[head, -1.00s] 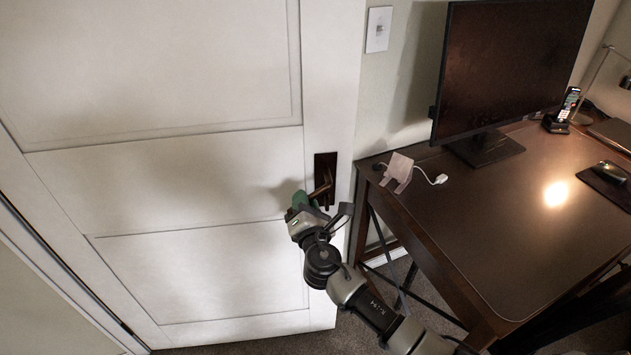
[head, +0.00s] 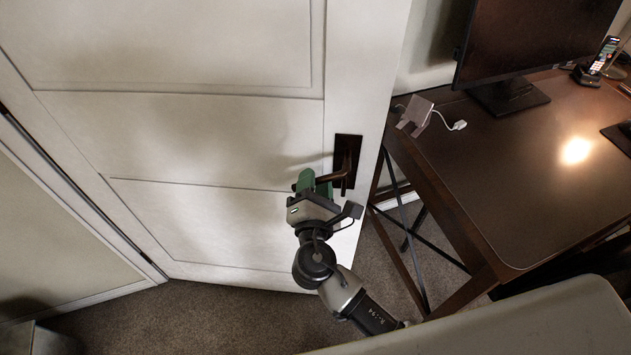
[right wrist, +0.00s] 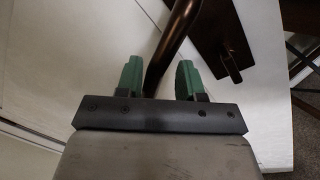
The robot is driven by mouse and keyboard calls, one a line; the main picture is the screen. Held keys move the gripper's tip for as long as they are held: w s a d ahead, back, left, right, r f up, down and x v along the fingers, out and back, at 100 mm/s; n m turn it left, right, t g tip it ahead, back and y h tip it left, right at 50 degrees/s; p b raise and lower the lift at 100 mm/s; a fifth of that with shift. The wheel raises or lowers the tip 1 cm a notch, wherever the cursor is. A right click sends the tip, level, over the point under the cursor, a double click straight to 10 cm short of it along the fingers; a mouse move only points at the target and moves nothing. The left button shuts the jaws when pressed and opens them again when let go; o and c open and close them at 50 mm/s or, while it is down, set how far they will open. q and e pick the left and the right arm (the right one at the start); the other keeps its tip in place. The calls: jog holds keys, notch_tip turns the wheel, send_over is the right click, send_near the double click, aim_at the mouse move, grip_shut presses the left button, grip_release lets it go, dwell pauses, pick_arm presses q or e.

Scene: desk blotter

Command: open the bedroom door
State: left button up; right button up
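The white panelled bedroom door (head: 200,130) fills the left and middle of the head view. It stands ajar, its free right edge angled out from the wall near the desk. Its dark bronze lever handle (head: 346,160) sits near that edge, with the lever pointing left. My right gripper (head: 315,182) is at the lever. In the right wrist view the lever (right wrist: 170,45) passes between the two green fingers of my right gripper (right wrist: 159,80), which are apart with gaps on both sides. My left gripper is not in view.
A dark desk (head: 500,170) with a monitor (head: 535,40), a phone (head: 598,60) and a small stand (head: 415,115) is right of the door. Its crossed metal legs are close to the door edge. Carpet (head: 190,315) is clear below the door.

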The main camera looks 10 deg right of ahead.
jog(key=shift+o, duration=0.2)
jog(key=shift+f, duration=0.15)
jog(key=shift+s, duration=0.2)
jog(key=r+b+v, duration=0.1)
jog(key=b+v, duration=0.1)
jog(key=v, duration=0.8)
jog(key=shift+s+f, duration=0.25)
jog(key=shift+f, duration=0.1)
jog(key=shift+a, duration=0.1)
jog(key=shift+c, duration=0.3)
